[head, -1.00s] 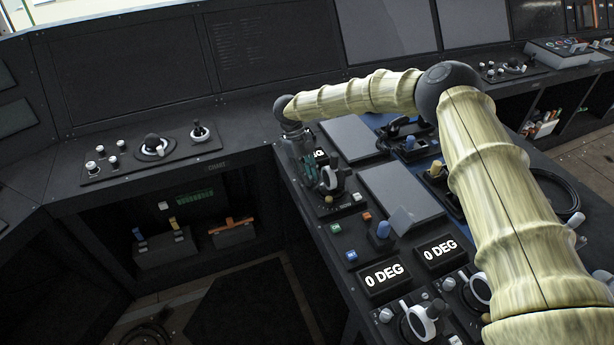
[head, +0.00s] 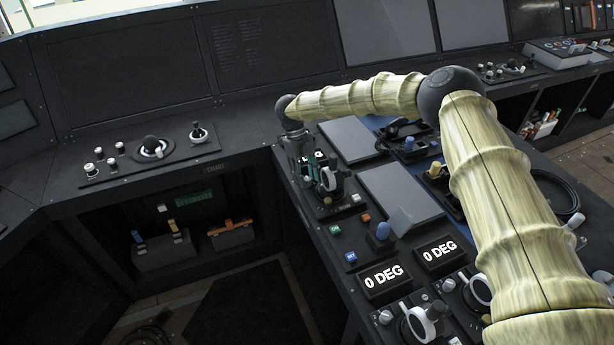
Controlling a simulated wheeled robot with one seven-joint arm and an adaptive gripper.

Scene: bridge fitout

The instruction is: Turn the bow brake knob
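My gripper (head: 326,179) points down over the small dark control panel (head: 327,212) at the near left end of the console. Its fingers are at a dark and white control (head: 329,188) on that panel. I cannot tell whether they touch it or how far they are apart. No readable label shows which control is the bow brake knob. My gripper partly hides the panel and its display (head: 316,156), of which only some letters show.
Two displays reading 0 DEG (head: 384,279) stand nearer me, with white-handled controls (head: 425,322) below them. A flat dark screen (head: 400,195) is to the right. The floor left of the console is open.

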